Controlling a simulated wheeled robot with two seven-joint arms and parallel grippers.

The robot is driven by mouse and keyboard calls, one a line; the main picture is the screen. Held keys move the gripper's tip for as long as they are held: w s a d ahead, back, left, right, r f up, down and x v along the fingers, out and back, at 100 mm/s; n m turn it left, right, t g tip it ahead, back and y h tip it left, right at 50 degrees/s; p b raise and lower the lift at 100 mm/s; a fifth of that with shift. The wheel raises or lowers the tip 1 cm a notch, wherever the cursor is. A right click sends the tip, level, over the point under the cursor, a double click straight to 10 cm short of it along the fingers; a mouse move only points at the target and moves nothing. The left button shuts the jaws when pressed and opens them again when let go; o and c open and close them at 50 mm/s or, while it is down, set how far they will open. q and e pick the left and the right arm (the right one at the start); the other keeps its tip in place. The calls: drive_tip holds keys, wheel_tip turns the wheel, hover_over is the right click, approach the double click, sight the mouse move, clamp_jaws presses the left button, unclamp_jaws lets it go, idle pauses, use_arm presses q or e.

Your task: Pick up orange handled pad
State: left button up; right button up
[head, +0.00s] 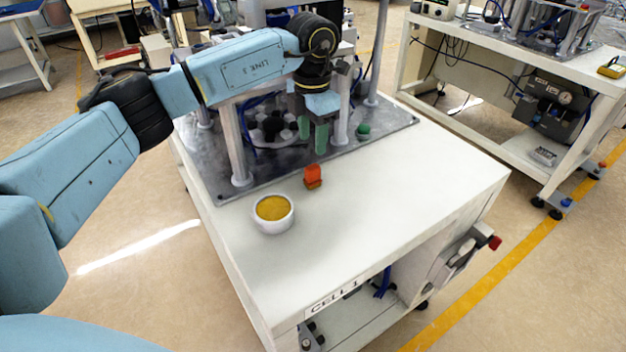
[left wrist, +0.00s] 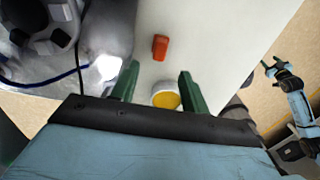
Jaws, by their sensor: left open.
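The orange handled pad (head: 313,176) stands on the white bench top (head: 400,190), just behind and right of a white cup with yellow contents (head: 273,212). In the left wrist view the orange handle (left wrist: 160,47) shows beyond the fingertips, roughly between their lines. The cup (left wrist: 166,97) shows between the green fingers there. My left gripper (head: 312,137) points down above the far part of the bench, beyond the pad in the head view. Its green fingers are apart and nothing is between them. My right gripper is not in the head view.
A metal plate with posts (head: 240,180) and feeder machinery stands at the back of the bench, close around my left gripper. A green knob (head: 363,131) sits on the plate. The bench's front and right are clear. Another bench (head: 480,50) stands at right.

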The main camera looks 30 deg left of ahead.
sight(313, 167)
use_arm(q)
wheel_tip(313, 167, down, 10)
drive_tip(key=shift+r+b, duration=0.25)
drive_tip(key=shift+b, duration=0.6)
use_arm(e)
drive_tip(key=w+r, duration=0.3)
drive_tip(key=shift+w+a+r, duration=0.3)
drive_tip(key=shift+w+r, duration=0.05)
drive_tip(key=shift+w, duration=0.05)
use_arm(q)
drive_tip(key=shift+c, duration=0.2)
drive_tip(key=shift+r, duration=0.1)
clamp_jaws()
